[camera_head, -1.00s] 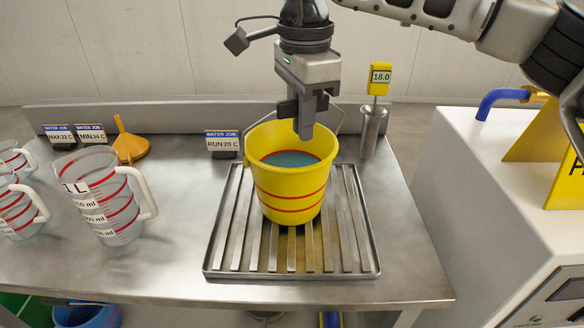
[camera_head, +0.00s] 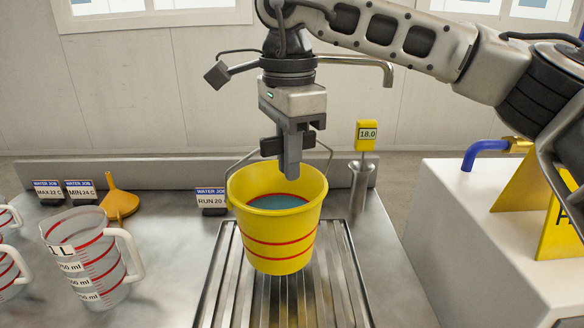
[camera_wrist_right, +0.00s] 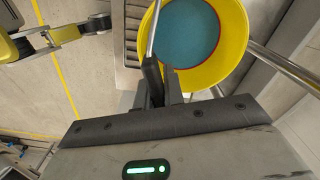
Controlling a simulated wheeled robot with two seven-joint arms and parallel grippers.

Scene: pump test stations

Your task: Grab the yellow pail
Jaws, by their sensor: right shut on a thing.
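The yellow pail (camera_head: 278,235) with red bands hangs upright, apparently a little above the slatted drain tray (camera_head: 236,268), with bluish liquid inside. My right gripper (camera_head: 290,172) is above the pail's mouth, shut on its wire handle. In the right wrist view the pail (camera_wrist_right: 240,30) shows its rim and liquid, and the fingers (camera_wrist_right: 163,95) are closed on the handle bar. My left gripper is not in view.
A clear measuring jug (camera_head: 85,258) and an orange funnel (camera_head: 120,200) stand left. A "RUN 20" sign (camera_head: 210,199) is behind the pail. A yellow thermometer reading 18.0 (camera_head: 367,135) stands in a metal holder (camera_head: 360,180). A white cabinet (camera_head: 470,230) is right.

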